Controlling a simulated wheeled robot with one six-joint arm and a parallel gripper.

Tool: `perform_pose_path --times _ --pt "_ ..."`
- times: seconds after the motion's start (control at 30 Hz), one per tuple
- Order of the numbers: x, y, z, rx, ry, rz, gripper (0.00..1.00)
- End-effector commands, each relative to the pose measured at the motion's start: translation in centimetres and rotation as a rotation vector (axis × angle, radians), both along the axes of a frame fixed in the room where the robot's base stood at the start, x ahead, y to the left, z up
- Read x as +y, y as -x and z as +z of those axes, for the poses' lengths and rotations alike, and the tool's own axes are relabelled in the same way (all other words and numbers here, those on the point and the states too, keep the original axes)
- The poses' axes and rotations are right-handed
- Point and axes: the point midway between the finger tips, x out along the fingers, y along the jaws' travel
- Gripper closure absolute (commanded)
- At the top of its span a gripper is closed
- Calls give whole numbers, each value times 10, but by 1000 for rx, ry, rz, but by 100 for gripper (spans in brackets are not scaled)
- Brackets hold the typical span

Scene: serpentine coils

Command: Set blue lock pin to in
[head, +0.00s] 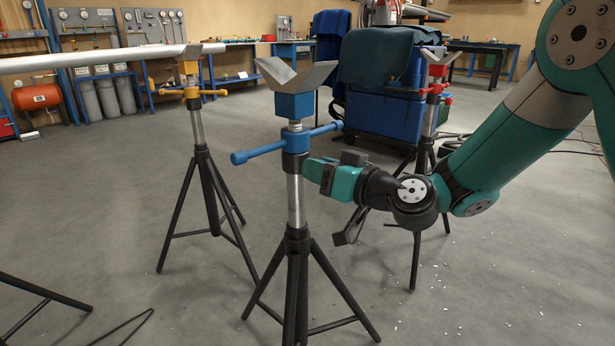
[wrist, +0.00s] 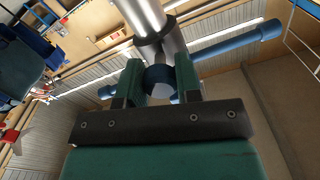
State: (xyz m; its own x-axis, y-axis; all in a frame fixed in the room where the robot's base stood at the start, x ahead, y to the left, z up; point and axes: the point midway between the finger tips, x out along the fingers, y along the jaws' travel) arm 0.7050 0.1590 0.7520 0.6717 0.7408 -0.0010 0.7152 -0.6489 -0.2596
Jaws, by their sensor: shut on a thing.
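The blue stand (head: 295,165) stands upright in the middle of the head view, with a grey V-shaped head, a blue handle bar (head: 257,151) and a bright steel post (head: 294,200). My gripper (head: 308,168) reaches it from the right, just below the bar. In the wrist view my gripper (wrist: 158,68) is shut on the dark blue round lock pin (wrist: 160,84), which sits between the two green fingers, close to the post. The pin is hidden behind my gripper in the head view. How deep the pin sits cannot be told.
A yellow stand (head: 190,92) supports a long pale pipe (head: 90,60) at the left. A red stand (head: 433,90) stands behind my arm at the right. A blue covered cart (head: 380,110) is behind. Open floor lies between the stands, with tripod legs spread on it.

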Motion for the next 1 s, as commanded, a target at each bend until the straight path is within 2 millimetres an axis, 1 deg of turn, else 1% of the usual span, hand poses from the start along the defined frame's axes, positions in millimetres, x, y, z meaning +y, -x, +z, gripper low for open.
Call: perform_pose_path --times 0.07,0.27,0.3,0.37,0.4,0.67,0.77,0.87,1.0 --pt "-3 -4 1 -4 -1 -7 100" --pt "-2 -4 2 -5 -2 -6 100" --pt "-2 -4 2 -5 -1 -6 61" --pt "-2 -4 2 -6 -2 -6 48" --pt "-2 -3 2 -5 -2 -5 43" --pt "-4 -3 1 -3 -2 -8 43" --pt "-9 1 0 0 -1 -9 43" --pt "-20 10 -2 1 -2 -10 43" --pt "-44 32 -3 2 -3 -13 43"
